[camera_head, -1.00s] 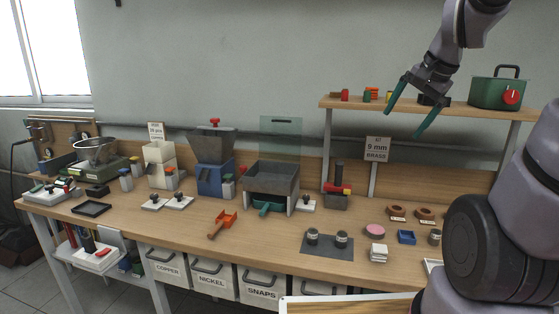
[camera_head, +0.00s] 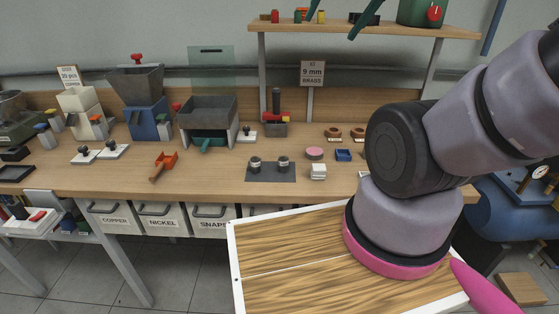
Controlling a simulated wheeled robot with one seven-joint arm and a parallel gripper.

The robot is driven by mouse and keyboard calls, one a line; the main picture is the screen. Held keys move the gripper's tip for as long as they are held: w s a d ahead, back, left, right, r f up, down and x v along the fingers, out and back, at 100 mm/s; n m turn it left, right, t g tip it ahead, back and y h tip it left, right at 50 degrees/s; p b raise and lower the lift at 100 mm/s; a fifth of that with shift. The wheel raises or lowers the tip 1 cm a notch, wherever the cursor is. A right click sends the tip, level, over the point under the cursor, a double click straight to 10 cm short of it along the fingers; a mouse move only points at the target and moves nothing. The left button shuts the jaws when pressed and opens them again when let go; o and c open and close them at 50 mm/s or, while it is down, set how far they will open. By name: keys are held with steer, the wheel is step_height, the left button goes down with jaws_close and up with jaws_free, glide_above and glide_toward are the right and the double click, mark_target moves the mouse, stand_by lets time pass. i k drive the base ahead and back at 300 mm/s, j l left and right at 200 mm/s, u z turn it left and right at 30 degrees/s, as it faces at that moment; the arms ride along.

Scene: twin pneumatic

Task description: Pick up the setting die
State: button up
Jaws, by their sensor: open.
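I cannot tell for sure which thing is the setting die. Two brown rings (camera_head: 346,133) with small white labels lie on the bench below the 9 mm brass sign (camera_head: 312,73). Two small dark cylinders (camera_head: 269,165) stand on a dark mat (camera_head: 270,177) at the bench's front middle. My gripper (camera_head: 324,28) shows only by its green fingers at the top edge, by the shelf. The fingers are apart and nothing shows between them. The rest of the gripper is out of view.
A wooden shelf (camera_head: 380,30) holds a green box (camera_head: 420,12). My arm hides the bench's right end.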

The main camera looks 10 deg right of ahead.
mark_target(283, 161)
steer(key=k+j+z, duration=0.2)
steer(key=j, duration=0.25)
steer(key=j+z, duration=0.25)
steer(key=j, duration=0.2)
steer(key=k+j+z, duration=0.2)
steer(key=j, duration=0.2)
steer(key=k+j+z, duration=0.2)
steer(key=j, duration=0.2)
steer(key=k+j+z, duration=0.25)
steer(key=j, duration=0.15)
steer(key=i, duration=0.1)
